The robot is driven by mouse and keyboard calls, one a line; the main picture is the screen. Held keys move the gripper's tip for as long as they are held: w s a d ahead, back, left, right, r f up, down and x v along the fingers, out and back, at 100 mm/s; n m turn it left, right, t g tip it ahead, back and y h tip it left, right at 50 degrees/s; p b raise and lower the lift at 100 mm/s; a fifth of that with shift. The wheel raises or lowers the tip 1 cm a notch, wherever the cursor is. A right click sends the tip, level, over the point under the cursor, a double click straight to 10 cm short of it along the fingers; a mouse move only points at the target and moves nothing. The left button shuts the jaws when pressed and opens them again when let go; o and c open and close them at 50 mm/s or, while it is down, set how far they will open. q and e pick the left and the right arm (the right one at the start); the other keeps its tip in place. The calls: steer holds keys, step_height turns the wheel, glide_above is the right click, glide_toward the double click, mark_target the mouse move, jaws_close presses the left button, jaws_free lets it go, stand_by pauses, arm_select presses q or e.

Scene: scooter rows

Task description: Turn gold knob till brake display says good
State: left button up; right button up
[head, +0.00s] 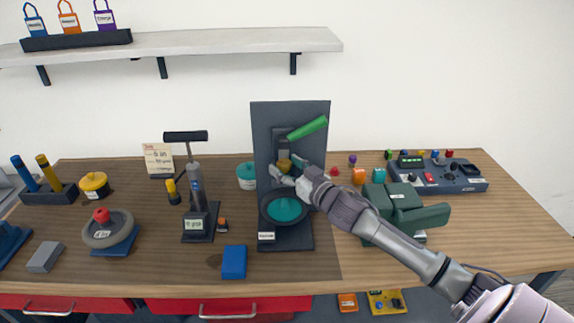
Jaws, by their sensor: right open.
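A black brake stand (262,130) stands upright at the middle of the workbench, with a green lever (308,128) at its top right and a dark round part with a teal centre (286,209) low down. A small gold knob (284,164) shows on the stand above the round part. My right gripper (287,169) is open at the gold knob, its fingers around or just in front of it; I cannot tell whether they touch. The gripper and knob overlap, so part of the knob is hidden. I cannot read any brake display. My left gripper is not in view.
A pump with a gauge (196,215) and a blue block (234,262) stand left of the stand. A dark green vise-like tool (405,212) is close beside my right arm. A control box (436,172) sits at the back right. A shelf (220,41) hangs above.

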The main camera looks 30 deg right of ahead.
steer(key=c, duration=1.2)
steer(key=shift+o, duration=0.2)
steer(key=shift+a+r+m+h, duration=0.1)
steer(key=shift+a+m+h, duration=0.05)
steer(key=shift+m+h, duration=1.45)
steer(key=shift+h, duration=0.8)
steer(key=o, duration=1.2)
steer(key=shift+c, duration=0.2)
